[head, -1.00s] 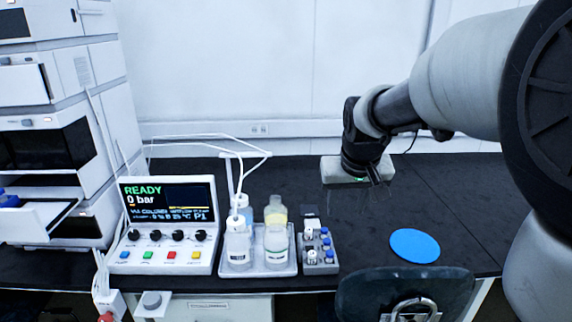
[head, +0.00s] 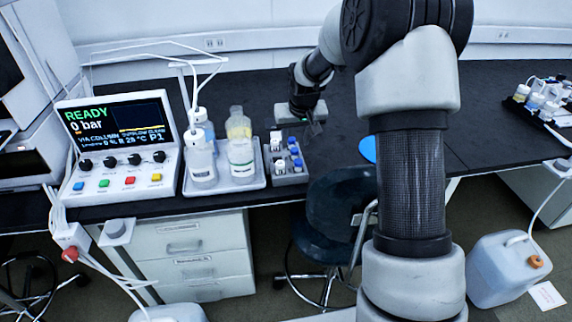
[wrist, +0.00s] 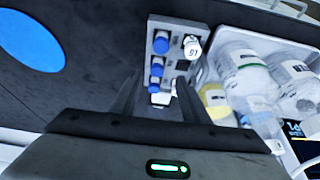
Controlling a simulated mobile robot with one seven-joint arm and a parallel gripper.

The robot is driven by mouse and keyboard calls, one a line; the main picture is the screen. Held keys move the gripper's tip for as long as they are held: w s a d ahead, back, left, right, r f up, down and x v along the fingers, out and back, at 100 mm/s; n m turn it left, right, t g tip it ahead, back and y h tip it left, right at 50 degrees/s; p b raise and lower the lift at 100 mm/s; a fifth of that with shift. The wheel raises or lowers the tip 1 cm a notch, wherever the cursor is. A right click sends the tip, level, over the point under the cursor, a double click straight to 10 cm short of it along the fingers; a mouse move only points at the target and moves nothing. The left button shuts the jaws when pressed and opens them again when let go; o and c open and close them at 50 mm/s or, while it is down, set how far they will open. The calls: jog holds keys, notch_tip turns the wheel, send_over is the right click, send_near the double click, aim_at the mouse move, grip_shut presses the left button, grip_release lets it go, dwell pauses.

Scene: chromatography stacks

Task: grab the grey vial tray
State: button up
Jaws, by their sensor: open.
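The grey vial tray (head: 290,180) stands on the black bench, right of the bottle tray, holding several blue-capped vials and white-topped ones. My gripper (head: 314,129) is above the bench, behind and slightly right of the vial tray in the head view. In the wrist view the vial tray (wrist: 174,29) lies ahead of my open gripper (wrist: 158,83). The fingers appear on either side of its near part and hide some of it. Nothing is held. I cannot tell whether the fingers touch the tray.
A white tray (head: 225,188) with several bottles stands close beside the vial tray. Left of it is a control box (head: 121,145) with a screen. A blue disc (head: 368,149) lies to the right. A dark chair (head: 340,212) stands in front. The bench behind is clear.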

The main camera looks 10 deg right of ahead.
aim_at(295, 149)
jog(key=x, duration=0.4)
jog(key=b+x, duration=0.1)
jog(key=x, duration=0.1)
jog(key=shift+w+d+f, duration=0.1)
jog(key=shift+w+d, duration=0.15)
jog(key=shift+w, duration=0.1)
grip_shut()
